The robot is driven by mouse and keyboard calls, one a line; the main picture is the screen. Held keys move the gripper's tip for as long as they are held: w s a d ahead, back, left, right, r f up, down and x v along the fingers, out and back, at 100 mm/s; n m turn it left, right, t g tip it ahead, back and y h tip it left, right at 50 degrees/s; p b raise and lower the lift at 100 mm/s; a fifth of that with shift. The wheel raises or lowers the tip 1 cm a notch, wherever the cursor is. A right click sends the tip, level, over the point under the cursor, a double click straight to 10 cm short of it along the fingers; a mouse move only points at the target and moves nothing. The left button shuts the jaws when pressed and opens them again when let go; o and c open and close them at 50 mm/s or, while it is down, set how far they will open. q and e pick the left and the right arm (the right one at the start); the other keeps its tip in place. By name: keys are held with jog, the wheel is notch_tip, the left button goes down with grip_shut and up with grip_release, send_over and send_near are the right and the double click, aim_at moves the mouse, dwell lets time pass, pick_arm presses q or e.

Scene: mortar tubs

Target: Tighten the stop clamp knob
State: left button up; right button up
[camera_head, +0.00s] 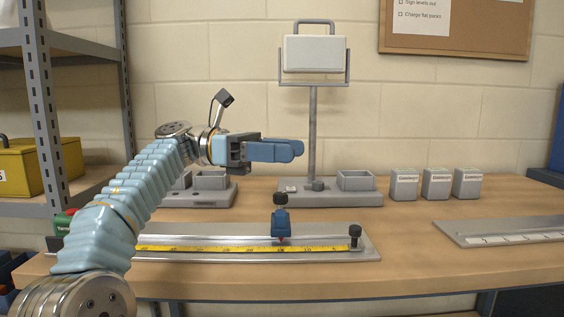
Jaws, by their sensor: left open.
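A blue stop clamp (281,224) sits on the metal rail (190,241) that runs along the bench. Its black knob (280,198) stands on top of the clamp. My left gripper (294,149) is above and behind the clamp knob in the picture, with its blue fingers pointing right. It is open and holds nothing, and it is apart from the knob. One finger largely covers the other in this view. How tight the knob is cannot be seen. My right gripper is not in view.
A yellow tape (240,248) lies along the rail's front, with a black end post (354,235) at its right. Several grey blocks (436,184) and another rail (500,230) are at right.

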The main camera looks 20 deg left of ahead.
pick_arm(q)
jog(key=s, duration=0.1)
jog(key=s+r, duration=0.1)
jog(key=shift+s+d+r, duration=0.15)
jog(key=shift+s+d, duration=0.2)
jog(key=shift+d, duration=0.05)
jog(key=shift+o, duration=0.2)
jog(key=shift+r, duration=0.1)
